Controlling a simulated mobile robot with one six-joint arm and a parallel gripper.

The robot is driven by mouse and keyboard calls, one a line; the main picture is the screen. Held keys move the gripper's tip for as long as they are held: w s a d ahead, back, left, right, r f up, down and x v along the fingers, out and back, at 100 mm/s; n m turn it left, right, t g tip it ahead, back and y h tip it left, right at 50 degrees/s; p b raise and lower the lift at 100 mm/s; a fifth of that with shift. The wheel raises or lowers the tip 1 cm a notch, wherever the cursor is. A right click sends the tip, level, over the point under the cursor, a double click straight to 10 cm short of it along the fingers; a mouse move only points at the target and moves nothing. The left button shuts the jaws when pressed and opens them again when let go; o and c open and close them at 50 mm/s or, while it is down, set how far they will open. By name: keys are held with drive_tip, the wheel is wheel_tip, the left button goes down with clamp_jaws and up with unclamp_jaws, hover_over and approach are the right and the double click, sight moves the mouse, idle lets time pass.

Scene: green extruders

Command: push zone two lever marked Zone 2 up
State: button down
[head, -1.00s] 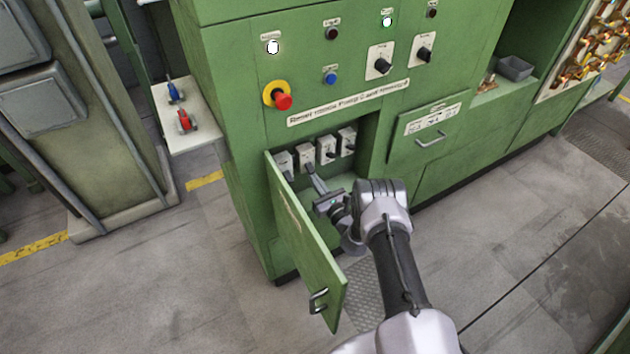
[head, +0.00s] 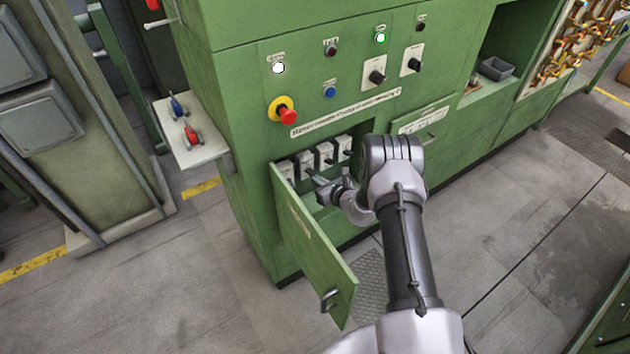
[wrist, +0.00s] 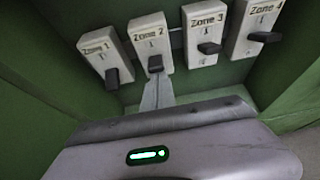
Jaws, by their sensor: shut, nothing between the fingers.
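The Zone 2 switch is a white box (wrist: 149,38) with a dark lever (wrist: 155,63) near its lower end. The box also shows in the head view (head: 304,161), inside the open cabinet compartment. My gripper (wrist: 158,92) is shut with nothing in it. Its narrow fingers point at the Zone 2 lever from just below it in the wrist view. I cannot tell whether the fingertips touch the lever. In the head view my gripper (head: 317,179) reaches into the compartment, partly hidden by my arm.
Zone 1 (wrist: 103,52) stands left of Zone 2; Zone 3 (wrist: 205,32) and Zone 4 (wrist: 253,28) stand to its right, all with dark levers. The open green door (head: 312,248) hangs left of my arm. Compartment walls close in on both sides.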

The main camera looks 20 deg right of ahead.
drive_tip(key=shift+r, duration=0.2)
drive_tip(key=shift+w+r+p, duration=0.1)
drive_tip(key=shift+r+p, duration=0.3)
drive_tip(key=shift+r, duration=0.35)
